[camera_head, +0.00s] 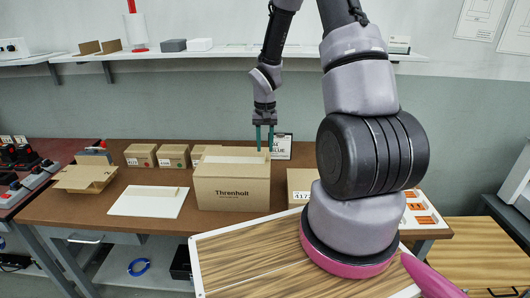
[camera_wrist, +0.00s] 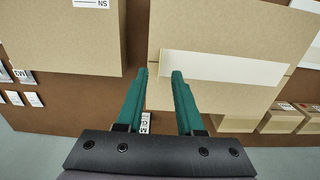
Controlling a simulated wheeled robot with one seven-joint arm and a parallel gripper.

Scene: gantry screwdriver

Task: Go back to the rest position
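My gripper (camera_head: 264,137) is in the head view above the back right part of a cardboard box (camera_head: 232,192) marked "Threnholt". In the wrist view my gripper (camera_wrist: 162,74) shows two teal fingers set apart, with nothing between their tips. The box top (camera_wrist: 215,35) with its pale strip (camera_wrist: 222,68) lies beyond the fingertips. Whether the fingers touch the box is hard to tell. My upper arm covers part of the bench at the right.
A brown workbench (camera_head: 60,208) holds small boxes (camera_head: 140,155), an open carton (camera_head: 86,176), a white sheet (camera_head: 148,202) and another box (camera_head: 301,186). A shelf (camera_head: 220,54) runs along the wall behind my arm. A wood-grain panel (camera_head: 245,258) is in front.

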